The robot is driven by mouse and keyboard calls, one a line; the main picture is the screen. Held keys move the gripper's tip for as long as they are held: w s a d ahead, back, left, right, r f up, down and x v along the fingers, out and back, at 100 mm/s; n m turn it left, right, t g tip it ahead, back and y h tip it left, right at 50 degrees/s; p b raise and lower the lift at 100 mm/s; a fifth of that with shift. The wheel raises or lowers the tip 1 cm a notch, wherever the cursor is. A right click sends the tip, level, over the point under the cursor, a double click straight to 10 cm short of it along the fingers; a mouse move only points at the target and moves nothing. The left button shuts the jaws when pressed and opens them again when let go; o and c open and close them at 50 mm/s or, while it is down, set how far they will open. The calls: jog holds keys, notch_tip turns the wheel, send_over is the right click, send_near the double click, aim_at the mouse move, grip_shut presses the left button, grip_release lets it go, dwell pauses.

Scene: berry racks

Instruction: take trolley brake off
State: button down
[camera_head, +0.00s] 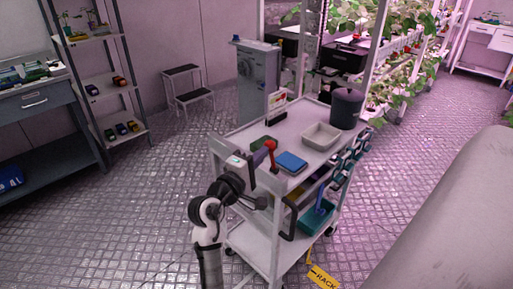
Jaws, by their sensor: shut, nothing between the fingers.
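The trolley (265,240) is a white-grey wheeled cart in the middle, with a top tray, a lower shelf and posts. A caster (330,256) shows under its right side. A red-orange part (270,148) stands at the near end of the top; I cannot tell whether it is the brake lever. A dark looped bar (289,220) is at the near side below the top. My arm comes up from the bottom, left of the trolley. My gripper (262,203) is small and partly unclear, by the trolley's near end below the top edge; it is shut and empty.
The trolley top bears a grey bin (346,109), a pale tray (321,136) and a blue box (291,161). A step stool (188,88) and shelves (108,85) stand behind left. A large grey shape (450,215) fills the right; floor is clear left.

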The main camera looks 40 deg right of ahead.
aim_at(269, 145)
jog(key=shift+w+d+r+p, duration=0.1)
jog(key=shift+d+r+p, duration=0.3)
jog(key=shift+d, duration=0.3)
jog(key=shift+d+r+p, duration=0.3)
jog(key=shift+d+p, duration=0.15)
jog(key=shift+d, duration=0.2)
